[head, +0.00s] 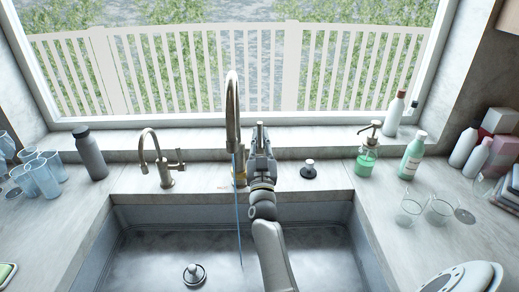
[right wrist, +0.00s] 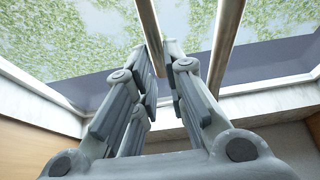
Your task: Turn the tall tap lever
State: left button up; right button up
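The tall tap (head: 232,105) rises behind the sink as a bronze gooseneck. A thin blue stream (head: 239,215) runs from its spout into the sink. My right gripper (head: 260,138) is just to the right of the tap, low by its base, and hides the tall tap's lever in the head view. In the right wrist view the fingers of my right gripper (right wrist: 159,62) lean close together, with a bar of the tap (right wrist: 150,28) passing down behind or between their tips. I cannot tell whether they touch it. A thicker tap bar (right wrist: 225,45) is to their right. My left gripper is not in view.
A smaller bronze tap (head: 163,165) stands to the left. A dark bottle (head: 90,155) and blue glasses (head: 42,178) are further left. A black-based stopper (head: 309,168), green soap dispenser (head: 367,155) and bottles stand to the right. A drain plug (head: 194,274) is in the sink.

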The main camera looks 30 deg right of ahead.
aim_at(261, 151)
jog(key=shift+s+a+f+t+h, duration=0.2)
jog(key=shift+s+f+t+h, duration=0.15)
jog(key=shift+t, duration=0.25)
jog(key=shift+s+a+f+t+h, duration=0.2)
jog(key=shift+f+t, duration=0.25)
jog(key=shift+t, duration=0.15)
jog(key=shift+s+a+f+t+h, duration=0.35)
jog(key=shift+s+t+h, duration=0.2)
jog(key=shift+t, duration=0.25)
jog(key=shift+d, duration=0.1)
grip_shut()
jog(key=shift+w+d+r+g+y, duration=0.25)
jog(key=shift+w+r+g+y, duration=0.15)
jog(key=shift+g, duration=0.4)
jog(key=shift+r, duration=0.1)
